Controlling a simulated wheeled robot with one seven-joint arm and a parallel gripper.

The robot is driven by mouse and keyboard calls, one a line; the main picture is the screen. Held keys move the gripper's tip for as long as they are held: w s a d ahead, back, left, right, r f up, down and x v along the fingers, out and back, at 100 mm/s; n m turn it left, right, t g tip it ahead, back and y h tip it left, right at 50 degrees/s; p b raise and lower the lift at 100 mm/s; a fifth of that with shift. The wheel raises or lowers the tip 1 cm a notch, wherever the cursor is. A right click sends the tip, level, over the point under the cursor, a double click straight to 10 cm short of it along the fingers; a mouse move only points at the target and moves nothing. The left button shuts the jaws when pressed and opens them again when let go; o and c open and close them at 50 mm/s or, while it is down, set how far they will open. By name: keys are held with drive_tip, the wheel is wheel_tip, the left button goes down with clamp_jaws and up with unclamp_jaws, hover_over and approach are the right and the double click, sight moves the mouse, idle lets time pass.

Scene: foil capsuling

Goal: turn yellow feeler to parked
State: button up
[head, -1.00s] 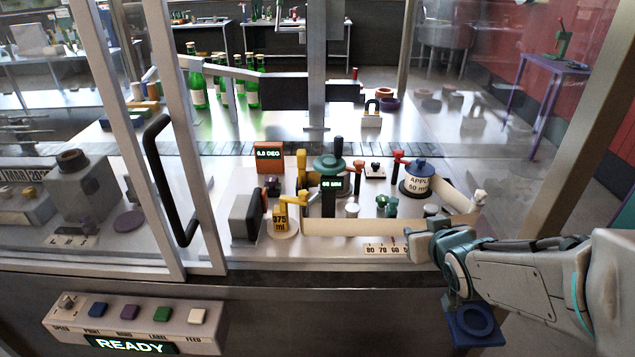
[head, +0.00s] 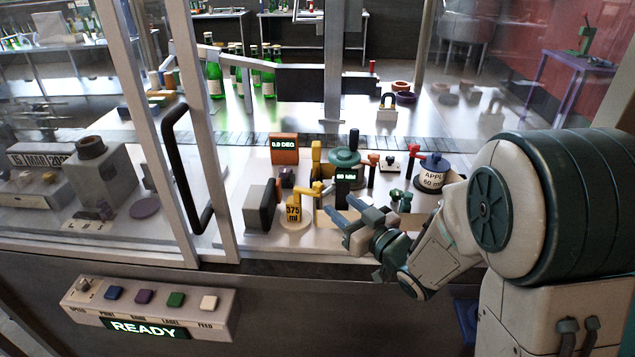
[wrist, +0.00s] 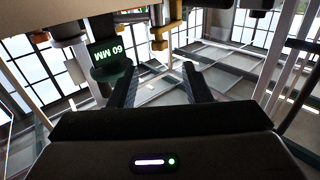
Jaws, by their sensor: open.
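The yellow feeler (head: 308,191) shows in the head view as a small yellow arm beside the yellow "375 ml" piece (head: 293,213) on the bench. A yellow part, possibly the feeler, also shows in the wrist view (wrist: 158,38), beyond my fingers and near the upper middle. My gripper (head: 345,208) is open and empty, just right of the feeler and in front of the "60 MM" display (head: 346,176). The gap between its fingers (wrist: 160,88) is clear in the wrist view. I see no contact with the feeler. No parked mark is legible.
A green round-topped station (head: 344,157), a red-handled lever (head: 373,160) and the blue-topped "APPL 50" drum (head: 432,172) crowd the right. A grey block (head: 259,206) stands left. The glass door's black handle (head: 180,170) and frame bound the opening. A button panel reads READY (head: 150,329).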

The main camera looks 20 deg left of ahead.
sight(321, 188)
drive_tip(key=p+x, duration=0.2)
drive_tip(key=x, duration=0.8)
drive_tip(key=shift+w+a+p, duration=0.1)
drive_tip(key=shift+w+p, duration=0.05)
drive_tip(key=shift+p, duration=0.25)
clamp_jaws()
